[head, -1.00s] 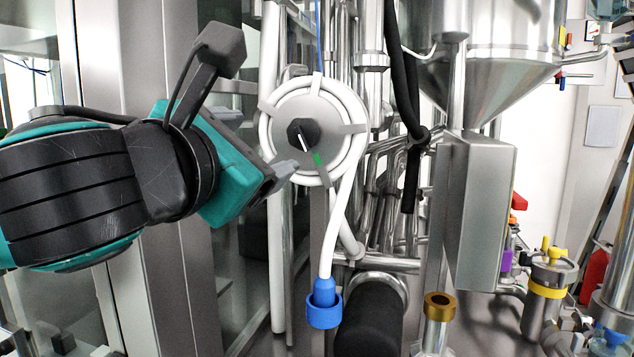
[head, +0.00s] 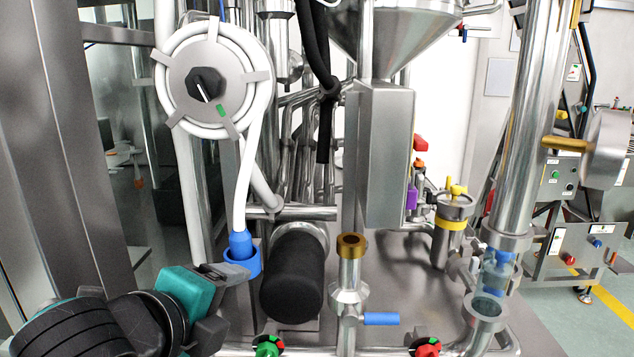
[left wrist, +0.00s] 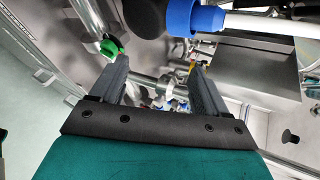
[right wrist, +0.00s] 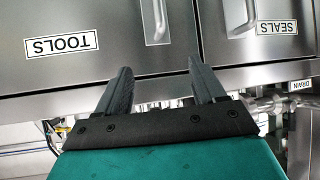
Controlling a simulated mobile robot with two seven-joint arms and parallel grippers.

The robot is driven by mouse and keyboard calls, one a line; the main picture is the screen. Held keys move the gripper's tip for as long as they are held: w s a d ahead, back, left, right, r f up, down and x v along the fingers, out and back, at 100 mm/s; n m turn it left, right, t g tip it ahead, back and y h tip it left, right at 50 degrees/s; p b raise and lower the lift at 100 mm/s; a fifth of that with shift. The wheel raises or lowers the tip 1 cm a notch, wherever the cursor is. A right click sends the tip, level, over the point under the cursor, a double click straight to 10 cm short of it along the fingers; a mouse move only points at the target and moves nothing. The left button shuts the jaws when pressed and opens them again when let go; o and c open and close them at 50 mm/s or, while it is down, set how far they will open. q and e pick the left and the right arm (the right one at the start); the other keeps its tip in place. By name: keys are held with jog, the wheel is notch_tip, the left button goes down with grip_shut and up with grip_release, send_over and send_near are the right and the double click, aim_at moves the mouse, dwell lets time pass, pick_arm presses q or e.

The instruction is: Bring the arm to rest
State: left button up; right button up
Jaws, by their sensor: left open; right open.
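My left gripper (head: 232,272) is low at the left in the head view, beside the blue fitting (head: 242,258) at the lower end of a white hose. In the left wrist view, my left gripper (left wrist: 156,68) has its fingers apart with nothing between them. The blue fitting (left wrist: 192,18) shows there above the fingertips; whether they touch is not clear. My right gripper (right wrist: 158,68) shows only in the right wrist view, open and empty, in front of steel drawers or doors (right wrist: 190,50) labelled TOOLS and SEALS.
A white hose reel (head: 168,65) hangs at the upper left. A black cylinder (head: 292,280) stands just right of the blue fitting. A brass-ringed pipe (head: 351,246), a blue-handled valve (head: 381,319) and a yellow-banded canister (head: 450,224) are farther right. A steel frame (head: 70,130) is at left.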

pick_arm(q)
jog(key=s+a+f+n+g+y, duration=0.2)
jog(key=s+a+f+n+g, duration=0.25)
jog(key=s+f+n, duration=0.75)
jog(key=s+a+f+n+g+y, duration=0.1)
jog(key=s+a+f+n+g, duration=0.5)
jog(key=f+n, duration=0.55)
jog(key=w+d+f+m+t, duration=0.1)
jog(key=w+d+f+t, duration=0.1)
jog(key=f+t, duration=0.3)
jog(key=w+d+f+m+t+h, duration=0.1)
jog(key=w+d+f+t, duration=0.1)
jog(key=w+f+t, duration=0.2)
jog(key=shift+w+d+f+t+h, duration=0.3)
jog(key=shift+w+f+t, duration=0.1)
jog(key=shift+f, duration=0.3)
